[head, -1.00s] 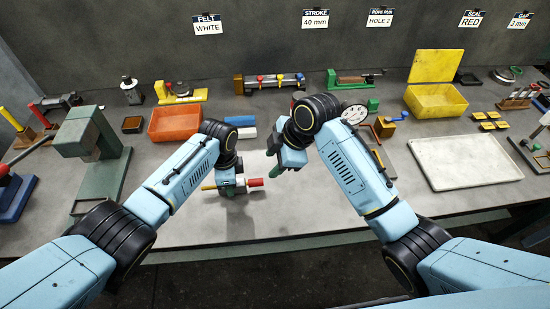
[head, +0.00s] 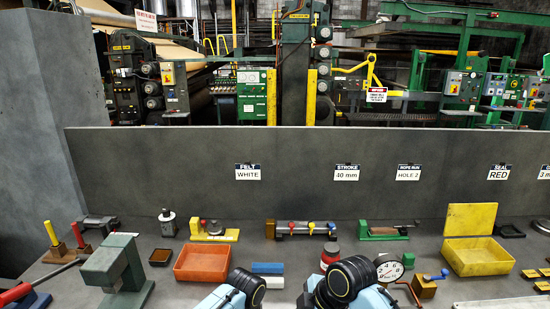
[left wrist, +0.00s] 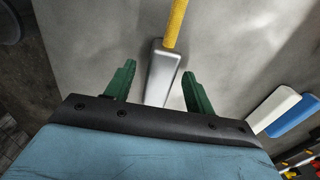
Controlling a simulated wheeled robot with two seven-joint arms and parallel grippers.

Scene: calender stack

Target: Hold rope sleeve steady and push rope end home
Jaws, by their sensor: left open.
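In the left wrist view a silver-grey sleeve (left wrist: 163,75) lies on the bench with a yellow rope (left wrist: 176,24) running out of its far end. My left gripper (left wrist: 158,69) has its two green fingers spread apart, one on each side of the sleeve in the picture. I cannot tell whether either finger touches it. The near end of the sleeve is hidden behind my gripper body. The head view does not show the sleeve, the rope or either gripper; only upper parts of my two arms show at its bottom edge.
A blue block (head: 267,268) and a white block (head: 273,282) lie right of the orange tray (head: 203,260). A dial gauge (head: 388,268) and a red-topped round part (head: 331,257) stand near my right arm. A yellow box (head: 478,258) is at right. A grey panel (head: 300,200) closes the bench's back.

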